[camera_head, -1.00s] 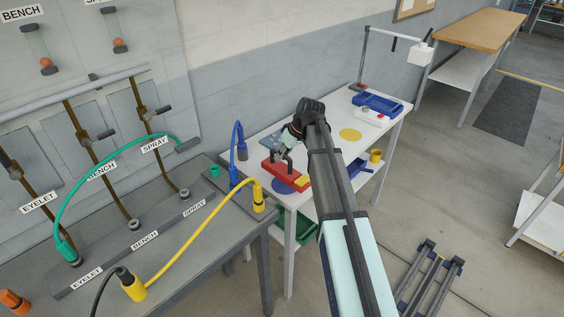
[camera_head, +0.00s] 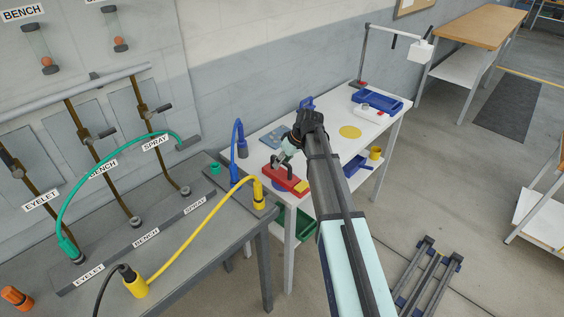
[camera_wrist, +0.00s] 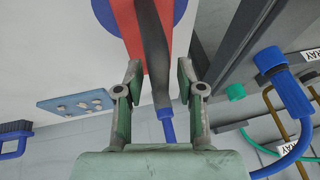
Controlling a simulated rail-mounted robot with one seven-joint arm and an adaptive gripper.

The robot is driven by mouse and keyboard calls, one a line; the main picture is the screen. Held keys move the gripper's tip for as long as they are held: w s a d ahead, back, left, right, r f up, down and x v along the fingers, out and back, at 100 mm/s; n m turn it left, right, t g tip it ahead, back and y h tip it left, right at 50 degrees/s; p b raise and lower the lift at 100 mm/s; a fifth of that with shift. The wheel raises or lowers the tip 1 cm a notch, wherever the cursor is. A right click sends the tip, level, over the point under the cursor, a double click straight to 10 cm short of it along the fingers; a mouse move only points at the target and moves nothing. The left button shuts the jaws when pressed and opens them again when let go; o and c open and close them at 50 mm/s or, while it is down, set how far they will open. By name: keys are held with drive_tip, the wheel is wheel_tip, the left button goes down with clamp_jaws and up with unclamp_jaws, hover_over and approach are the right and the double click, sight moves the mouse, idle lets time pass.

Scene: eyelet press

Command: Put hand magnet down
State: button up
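The hand magnet, a red block (camera_head: 285,180) with a dark handle and a yellow end piece, appears to rest over the blue disc (camera_head: 277,185) at the near left of the white table. The disc is mostly hidden beneath it. In the wrist view the red block (camera_wrist: 160,45) lies over the blue disc (camera_wrist: 103,14). My gripper (camera_wrist: 159,72) is at the handle with its two fingers apart. The dark handle (camera_wrist: 152,38) shows between them, with gaps visible on both sides. In the head view my gripper (camera_head: 284,155) is partly hidden by my wrist.
The white table (camera_head: 325,135) also holds a blue-grey plate (camera_head: 272,140), a yellow disc (camera_head: 350,132) and a blue tray (camera_head: 376,101). A blue hose (camera_head: 237,150) and a yellow connector (camera_head: 259,197) stand close on the left. The table's middle is largely clear.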

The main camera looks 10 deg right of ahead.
drive_tip(key=b+v, duration=0.2)
drive_tip(key=v, duration=1)
drive_tip(key=shift+r+b, duration=0.15)
drive_tip(key=shift+b, duration=0.25)
idle(1.1)
